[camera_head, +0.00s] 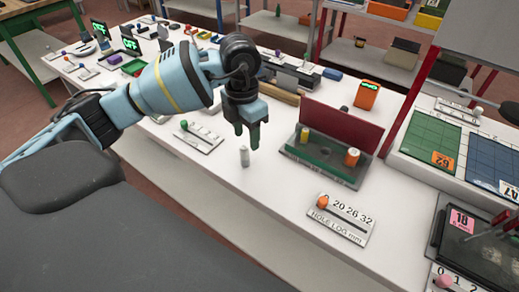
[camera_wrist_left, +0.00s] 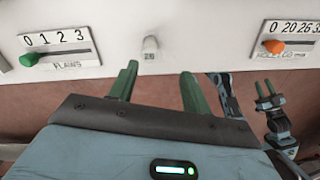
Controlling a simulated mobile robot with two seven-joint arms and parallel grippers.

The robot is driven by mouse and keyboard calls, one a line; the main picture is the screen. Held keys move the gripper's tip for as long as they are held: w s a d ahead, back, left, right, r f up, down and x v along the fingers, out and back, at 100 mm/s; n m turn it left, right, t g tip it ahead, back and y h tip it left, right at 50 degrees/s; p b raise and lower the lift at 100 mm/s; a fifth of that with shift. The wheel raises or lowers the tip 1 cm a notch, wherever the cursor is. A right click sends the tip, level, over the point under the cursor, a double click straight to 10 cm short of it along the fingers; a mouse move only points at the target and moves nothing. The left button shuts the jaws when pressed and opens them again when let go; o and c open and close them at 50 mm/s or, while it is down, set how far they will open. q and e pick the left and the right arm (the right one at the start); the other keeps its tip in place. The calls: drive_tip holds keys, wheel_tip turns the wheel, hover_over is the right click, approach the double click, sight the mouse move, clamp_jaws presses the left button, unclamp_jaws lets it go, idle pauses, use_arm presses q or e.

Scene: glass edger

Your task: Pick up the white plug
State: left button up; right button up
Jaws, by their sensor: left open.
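The white plug (camera_head: 244,156) is a small pale cylinder standing upright on the white table near its front edge. It also shows in the left wrist view (camera_wrist_left: 150,45), top centre, with a grey mark on it. My left gripper (camera_head: 248,141) has green fingers pointing down, just above and behind the plug in the head view. In the left wrist view its fingers (camera_wrist_left: 159,72) are apart with nothing between them, and the plug lies beyond the tips. My right gripper (camera_wrist_left: 265,90) shows small at the right of that view; its opening is unclear.
A FLAWS slider (camera_head: 199,137) lies left of the plug and a HOLE LOG slider (camera_head: 342,217) lies to the right. A green-based tray with a red back panel (camera_head: 341,128) holds orange and yellow cylinders. An orange display (camera_head: 367,95) stands behind. Bare table surrounds the plug.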

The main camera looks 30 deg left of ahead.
sight(244, 147)
use_arm(q)
drive_tip(key=shift+w+a+r, duration=0.2)
drive_tip(key=shift+a+r, duration=0.1)
drive_tip(key=shift+a, duration=0.05)
drive_tip(key=shift+s+f, duration=0.1)
drive_tip(key=shift+f, duration=1.1)
drive_tip(key=shift+w+a+f, duration=0.15)
drive_tip(key=shift+f, duration=1.25)
drive_tip(key=shift+w+a+f, duration=0.1)
drive_tip(key=shift+a+f, duration=0.05)
drive_tip(key=shift+f, duration=1.2)
drive_tip(key=shift+c, duration=0.2)
clamp_jaws()
